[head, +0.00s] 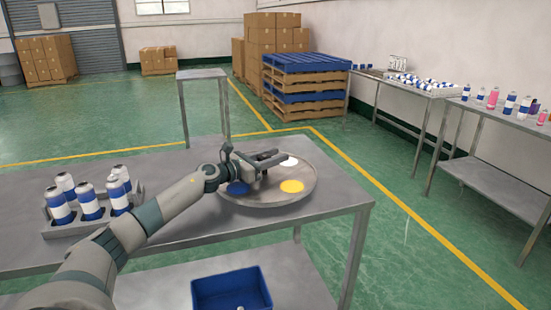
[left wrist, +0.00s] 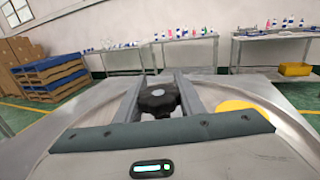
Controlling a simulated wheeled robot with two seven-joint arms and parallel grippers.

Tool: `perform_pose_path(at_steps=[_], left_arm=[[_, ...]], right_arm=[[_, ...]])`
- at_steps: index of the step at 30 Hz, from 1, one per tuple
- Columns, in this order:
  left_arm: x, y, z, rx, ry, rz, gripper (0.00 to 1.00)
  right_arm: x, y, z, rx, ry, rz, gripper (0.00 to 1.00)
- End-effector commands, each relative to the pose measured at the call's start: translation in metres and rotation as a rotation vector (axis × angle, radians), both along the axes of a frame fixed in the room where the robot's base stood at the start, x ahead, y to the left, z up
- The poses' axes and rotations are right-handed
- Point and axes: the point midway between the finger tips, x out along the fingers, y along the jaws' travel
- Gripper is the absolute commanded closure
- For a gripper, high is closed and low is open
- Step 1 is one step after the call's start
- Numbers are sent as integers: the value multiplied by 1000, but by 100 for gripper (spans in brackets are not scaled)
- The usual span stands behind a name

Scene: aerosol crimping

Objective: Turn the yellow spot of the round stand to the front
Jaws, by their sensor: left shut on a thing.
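The round stand (head: 268,200) is a flat grey disc on the right part of the metal table. Its yellow spot (head: 291,186) is on the right side of the disc in the head view, with a blue spot (head: 238,188) at the left and a white spot (head: 289,161) at the back. My left gripper (head: 265,163) is over the stand's middle, shut on a dark knob (left wrist: 158,101) between its two fingers. The yellow spot (left wrist: 240,106) also shows right of the fingers in the left wrist view. My right gripper is in neither view.
A metal rack (head: 62,226) with several blue-and-white cans stands on the table (head: 170,170) at left. A blue bin (head: 231,289) is below the table's front edge. Side tables with cans and a pallet stack (head: 303,85) are farther back.

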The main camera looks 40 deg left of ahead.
Motion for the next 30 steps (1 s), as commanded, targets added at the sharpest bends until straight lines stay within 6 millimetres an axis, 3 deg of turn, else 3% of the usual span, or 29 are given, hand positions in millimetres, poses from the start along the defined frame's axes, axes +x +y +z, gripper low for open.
perform_pose_path(at_steps=[7,8,9,10,22,30], left_arm=[[0,0,0,-2,0,0,100],[0,0,0,-2,0,0,58],[0,0,0,-2,0,0,48],[0,0,0,-1,0,0,46],[-2,1,-1,0,0,1,46],[-16,5,-2,1,1,1,46]], right_arm=[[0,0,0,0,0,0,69],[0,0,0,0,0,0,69],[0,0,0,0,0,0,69],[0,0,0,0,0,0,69],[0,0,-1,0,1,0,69],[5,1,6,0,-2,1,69]])
